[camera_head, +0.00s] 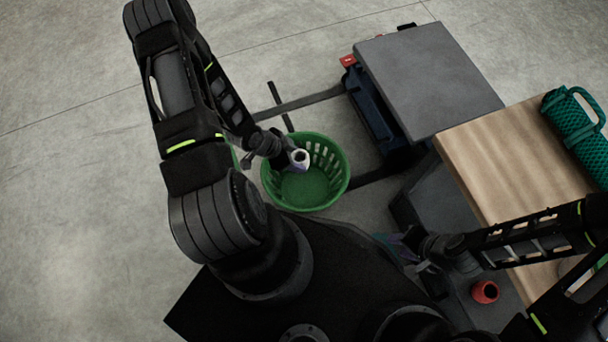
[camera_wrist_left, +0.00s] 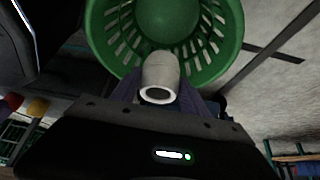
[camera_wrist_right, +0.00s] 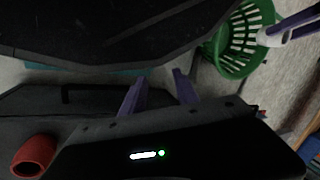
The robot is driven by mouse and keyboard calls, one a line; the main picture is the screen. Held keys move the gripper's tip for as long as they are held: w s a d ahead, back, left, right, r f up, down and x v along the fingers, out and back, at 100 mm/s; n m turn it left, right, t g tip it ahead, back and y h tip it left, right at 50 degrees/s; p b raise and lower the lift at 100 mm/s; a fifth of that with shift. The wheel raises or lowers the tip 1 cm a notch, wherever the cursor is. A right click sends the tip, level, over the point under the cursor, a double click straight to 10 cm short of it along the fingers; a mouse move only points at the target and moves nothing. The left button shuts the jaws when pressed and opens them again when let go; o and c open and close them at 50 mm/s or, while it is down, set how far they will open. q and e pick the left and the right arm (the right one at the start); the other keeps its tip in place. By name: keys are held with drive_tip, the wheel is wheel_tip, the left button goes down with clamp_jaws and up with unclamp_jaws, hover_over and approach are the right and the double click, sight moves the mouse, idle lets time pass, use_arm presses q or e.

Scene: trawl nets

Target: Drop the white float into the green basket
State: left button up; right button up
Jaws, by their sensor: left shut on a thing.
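The white float (camera_head: 300,158) is a small white cylinder with a hole in its end. My left gripper (camera_head: 291,160) is shut on it and holds it at the green basket's upper opening in the head view. In the left wrist view the float (camera_wrist_left: 160,76) sits between the fingers, with the basket beyond it. The round green basket (camera_head: 337,187) has slotted walls and stands on the floor; its visible bottom is bare. The basket also shows in the right wrist view (camera_wrist_right: 228,60). My right gripper (camera_wrist_right: 158,92) is open and empty, away from the basket.
A red float (camera_head: 485,292) sits on a dark surface near my right arm. A wooden table (camera_head: 510,160) with a green net roll (camera_head: 577,130) is at the right. A grey-topped cart (camera_head: 425,75) stands behind. The floor left of the basket is clear.

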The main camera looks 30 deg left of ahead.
use_arm(q)
drive_tip(key=shift+f+b, duration=2.15)
drive_tip(key=shift+f, duration=0.7)
drive_tip(key=o, duration=1.4)
drive_tip(key=shift+o, duration=0.2)
drive_tip(key=shift+r, duration=0.15)
drive_tip(key=p+v, duration=0.3)
drive_tip(key=v, duration=0.4)
drive_tip(key=shift+s+a+r, duration=0.15)
drive_tip(key=shift+r, duration=0.1)
